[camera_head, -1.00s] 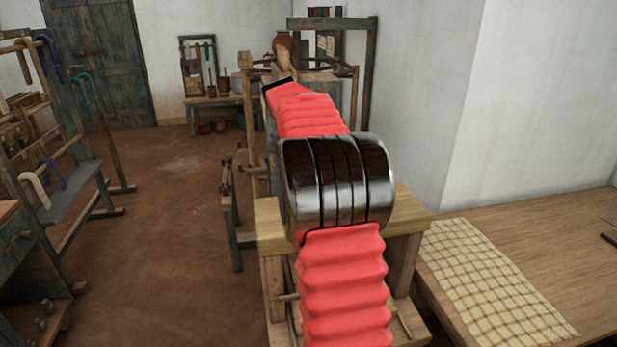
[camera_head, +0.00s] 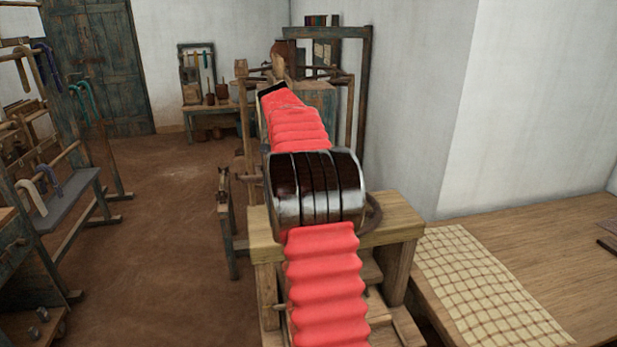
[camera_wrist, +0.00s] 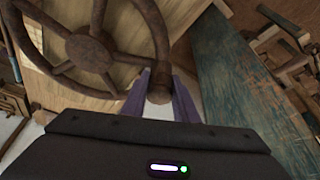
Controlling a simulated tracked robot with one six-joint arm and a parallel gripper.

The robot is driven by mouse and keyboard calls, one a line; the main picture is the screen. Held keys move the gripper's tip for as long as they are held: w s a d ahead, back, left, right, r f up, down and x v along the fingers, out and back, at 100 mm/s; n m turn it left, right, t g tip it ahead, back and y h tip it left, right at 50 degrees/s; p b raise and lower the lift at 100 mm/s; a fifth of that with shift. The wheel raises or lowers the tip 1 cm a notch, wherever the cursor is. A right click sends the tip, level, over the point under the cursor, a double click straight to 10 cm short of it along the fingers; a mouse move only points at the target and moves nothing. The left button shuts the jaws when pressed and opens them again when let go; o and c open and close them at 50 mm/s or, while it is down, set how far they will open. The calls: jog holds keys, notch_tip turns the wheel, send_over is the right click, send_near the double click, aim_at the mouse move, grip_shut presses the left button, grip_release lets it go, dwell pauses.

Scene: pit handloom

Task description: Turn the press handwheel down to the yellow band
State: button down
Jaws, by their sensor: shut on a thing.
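The press handwheel (camera_wrist: 92,48), a dark rusty wheel with spokes, fills the upper left of the wrist view. In the head view a bit of its dark rim (camera_head: 375,211) shows beside my arm. My gripper (camera_wrist: 160,88) has its two purple fingers on either side of the wheel's round handle knob (camera_wrist: 160,82), shut on it. In the head view my arm hides the gripper and most of the wheel. The wooden press (camera_head: 398,222) stands under my arm. I cannot make out the yellow band in either view.
A wooden table (camera_head: 560,265) with a checked cloth (camera_head: 480,280) stands right of the press. A rack with hanging hanks (camera_head: 75,185) stands at the left. The brown floor (camera_head: 180,230) between is open. A blue-green board (camera_wrist: 235,85) lies right of the gripper.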

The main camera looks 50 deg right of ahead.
jog(key=c, duration=1.4)
grip_release()
jog(key=v, duration=1.3)
jog(key=shift+r, duration=0.35)
jog(key=shift+s+a, duration=0.1)
jog(key=shift+s, duration=0.05)
